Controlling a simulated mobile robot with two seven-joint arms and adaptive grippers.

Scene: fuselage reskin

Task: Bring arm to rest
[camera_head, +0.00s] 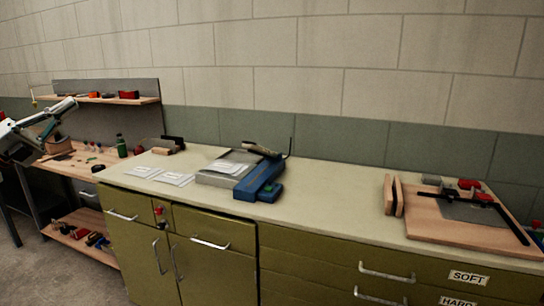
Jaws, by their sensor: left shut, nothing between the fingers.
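My left arm comes in at the left edge, over the wooden workbench (84,166). My left gripper (50,129) is small and dark in the picture, next to a pale arm part. It is shut and holds nothing. It appears in front of the bench's back panel, apart from the green cabinet's top. My right gripper is not in view.
A long green cabinet (330,242) has a pale top (335,196). On it are a blue device (258,181), papers (172,178) and a wooden board (450,226) with a black bar. A green bottle (121,147) stands on the workbench. The middle countertop is clear.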

